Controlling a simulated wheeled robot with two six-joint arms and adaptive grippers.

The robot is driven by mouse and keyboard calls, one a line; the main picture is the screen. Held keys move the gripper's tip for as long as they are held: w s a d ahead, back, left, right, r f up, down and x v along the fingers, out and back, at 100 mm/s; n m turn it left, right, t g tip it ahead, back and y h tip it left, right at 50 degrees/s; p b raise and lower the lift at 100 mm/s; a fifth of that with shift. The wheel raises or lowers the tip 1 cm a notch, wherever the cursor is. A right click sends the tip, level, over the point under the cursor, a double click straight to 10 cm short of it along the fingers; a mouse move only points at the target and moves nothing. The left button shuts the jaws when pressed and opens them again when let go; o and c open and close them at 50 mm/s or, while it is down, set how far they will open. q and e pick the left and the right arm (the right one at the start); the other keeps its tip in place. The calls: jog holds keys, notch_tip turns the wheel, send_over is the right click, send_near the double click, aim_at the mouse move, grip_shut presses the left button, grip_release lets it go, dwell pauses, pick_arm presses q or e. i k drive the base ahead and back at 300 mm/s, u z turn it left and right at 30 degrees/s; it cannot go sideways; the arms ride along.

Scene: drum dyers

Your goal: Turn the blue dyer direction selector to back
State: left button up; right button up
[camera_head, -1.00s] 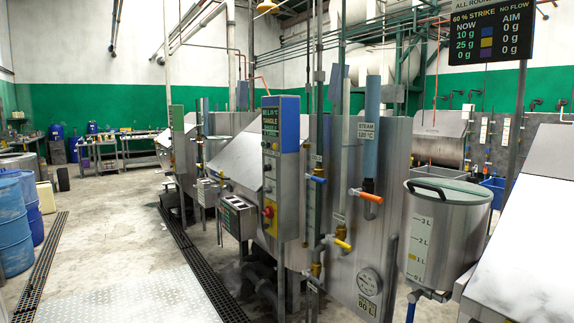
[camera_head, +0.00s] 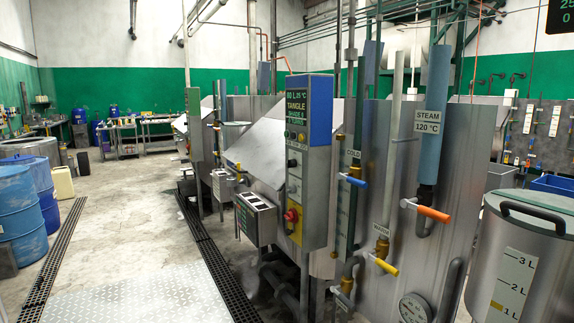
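The blue-marked dyer's control panel (camera_head: 308,165) stands upright at the middle of the head view, a grey box with a blue upper side. Its screen (camera_head: 297,105) shows green text including "TANGLE". Below the screen are small knobs (camera_head: 292,163) on the narrow front face, and a red button on a yellow plate (camera_head: 292,215) near the bottom. Which small knob is the direction selector, and its setting, are too small to tell. Neither of my grippers is in view.
Pipes with blue (camera_head: 356,182), orange (camera_head: 433,214) and yellow (camera_head: 386,267) valve handles stand right of the panel. A steel measuring tank (camera_head: 520,260) is at the right. A small box (camera_head: 255,217) juts out left of the panel. Blue drums (camera_head: 18,205) stand far left; the floor between is clear.

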aim_at(292, 163)
jog(key=z, duration=0.35)
jog(key=i, duration=2.35)
jog(key=u, duration=0.25)
